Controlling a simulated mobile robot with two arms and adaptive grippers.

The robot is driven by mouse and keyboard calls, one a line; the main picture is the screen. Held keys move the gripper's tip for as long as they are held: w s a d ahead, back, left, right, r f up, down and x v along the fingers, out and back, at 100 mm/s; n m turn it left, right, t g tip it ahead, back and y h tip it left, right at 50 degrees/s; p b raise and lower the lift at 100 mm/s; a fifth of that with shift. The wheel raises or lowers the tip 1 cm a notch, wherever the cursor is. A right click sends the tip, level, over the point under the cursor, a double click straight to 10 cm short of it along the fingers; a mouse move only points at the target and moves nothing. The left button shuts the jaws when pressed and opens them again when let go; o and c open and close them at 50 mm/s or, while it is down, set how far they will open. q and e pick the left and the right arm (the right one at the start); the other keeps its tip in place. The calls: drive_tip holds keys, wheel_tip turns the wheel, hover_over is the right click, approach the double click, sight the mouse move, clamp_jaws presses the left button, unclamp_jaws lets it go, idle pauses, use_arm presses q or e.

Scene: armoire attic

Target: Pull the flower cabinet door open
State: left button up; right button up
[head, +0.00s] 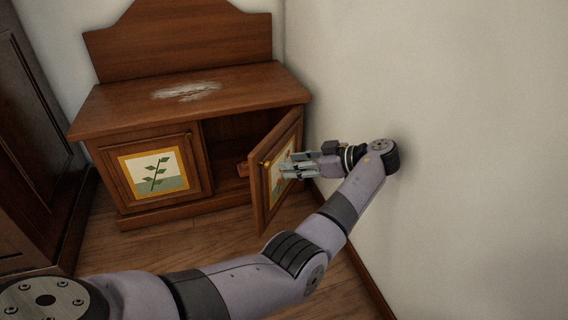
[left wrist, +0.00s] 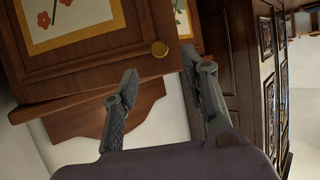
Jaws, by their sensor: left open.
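The flower cabinet door (head: 287,150) is the right door of a low brown cabinet and stands swung well open. Its picture is partly hidden by my gripper in the head view; red flowers show in the left wrist view (left wrist: 68,17). A round brass knob (left wrist: 159,49) sits near the door's free edge. My left gripper (head: 285,166) is at the outer face of the door, on its right in the head view. Its fingers (left wrist: 160,68) are spread and empty, with the knob just beyond the gap between them. I cannot tell whether a finger touches the door.
The left door (head: 154,172) with a leafy plant picture is closed. A dark armoire (head: 30,150) stands at the left. A bare wall (head: 450,130) is close on my arm's right.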

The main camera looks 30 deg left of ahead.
use_arm(q)
drive_tip(key=shift+d+r, duration=0.1)
drive_tip(key=shift+d, duration=0.15)
drive_tip(key=shift+c, duration=0.2)
